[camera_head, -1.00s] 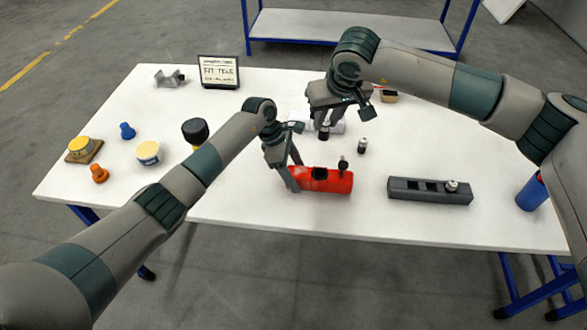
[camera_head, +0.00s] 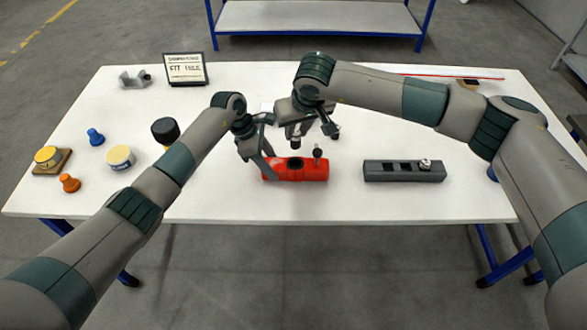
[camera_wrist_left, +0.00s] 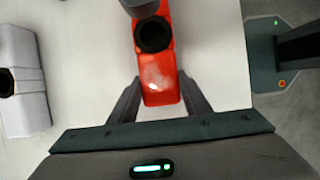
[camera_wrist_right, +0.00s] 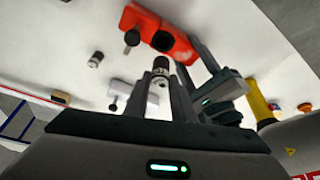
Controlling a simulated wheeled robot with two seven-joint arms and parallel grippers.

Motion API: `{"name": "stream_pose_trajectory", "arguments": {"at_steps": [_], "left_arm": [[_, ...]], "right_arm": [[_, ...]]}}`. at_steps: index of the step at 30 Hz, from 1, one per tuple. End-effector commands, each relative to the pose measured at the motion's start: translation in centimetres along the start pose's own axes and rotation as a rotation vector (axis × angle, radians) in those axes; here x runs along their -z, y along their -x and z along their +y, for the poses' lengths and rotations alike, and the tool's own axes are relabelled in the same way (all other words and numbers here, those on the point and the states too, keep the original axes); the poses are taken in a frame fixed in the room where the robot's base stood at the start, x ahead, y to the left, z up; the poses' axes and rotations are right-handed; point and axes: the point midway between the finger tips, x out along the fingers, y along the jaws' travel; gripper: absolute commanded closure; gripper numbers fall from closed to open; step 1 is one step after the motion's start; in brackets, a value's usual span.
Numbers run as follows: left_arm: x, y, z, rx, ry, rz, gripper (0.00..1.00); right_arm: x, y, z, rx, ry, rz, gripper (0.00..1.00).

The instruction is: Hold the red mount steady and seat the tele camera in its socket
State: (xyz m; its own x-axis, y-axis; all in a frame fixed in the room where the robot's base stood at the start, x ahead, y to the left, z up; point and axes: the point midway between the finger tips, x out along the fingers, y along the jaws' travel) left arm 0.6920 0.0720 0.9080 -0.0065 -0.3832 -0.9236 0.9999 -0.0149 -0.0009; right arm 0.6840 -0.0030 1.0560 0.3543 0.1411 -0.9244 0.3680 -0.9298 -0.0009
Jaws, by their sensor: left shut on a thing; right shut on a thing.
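The red mount (camera_head: 312,172) lies on the white table. Its dark open socket shows in the left wrist view (camera_wrist_left: 153,35), and a dark-topped piece (camera_head: 318,153) stands at its right end. My left gripper (camera_head: 268,170) is shut on the mount's left end, one finger on each side. My right gripper (camera_head: 297,131) is shut on a dark camera with a silvery band (camera_wrist_right: 160,68), presumably the tele camera. It holds this camera roughly upright above and behind the mount, apart from the socket. The camera's lower end is partly hidden in the right wrist view.
A grey slotted block (camera_head: 405,174) with a small silvery piece lies right of the mount. Another small camera (camera_wrist_right: 96,58) stands behind the mount. A white block (camera_wrist_left: 22,85) lies nearby. A sign, yellow-topped tubs and blue and orange knobs stand left. The front table strip is clear.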

Motion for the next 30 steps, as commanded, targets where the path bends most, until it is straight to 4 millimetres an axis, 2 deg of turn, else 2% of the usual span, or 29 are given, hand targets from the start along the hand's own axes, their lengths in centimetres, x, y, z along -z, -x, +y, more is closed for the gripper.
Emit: {"name": "stream_pose_trajectory", "arguments": {"at_steps": [11, 24, 30], "left_arm": [[0.0, 0.0, 0.0, -0.001, 0.0, 0.001, 0.83], [0.0, 0.0, 0.0, 0.0, 0.0, 0.001, 0.83], [0.0, 0.0, 0.0, -0.001, 0.0, 0.001, 0.83]], "right_arm": [[-0.1, -0.4, 0.0, -0.001, -0.001, 0.002, 1.0], [-2.2, -5.5, 0.0, 0.0, -0.003, 0.0, 1.0], [-2.4, -5.9, 0.1, -0.001, -0.002, 0.003, 1.0]]}}
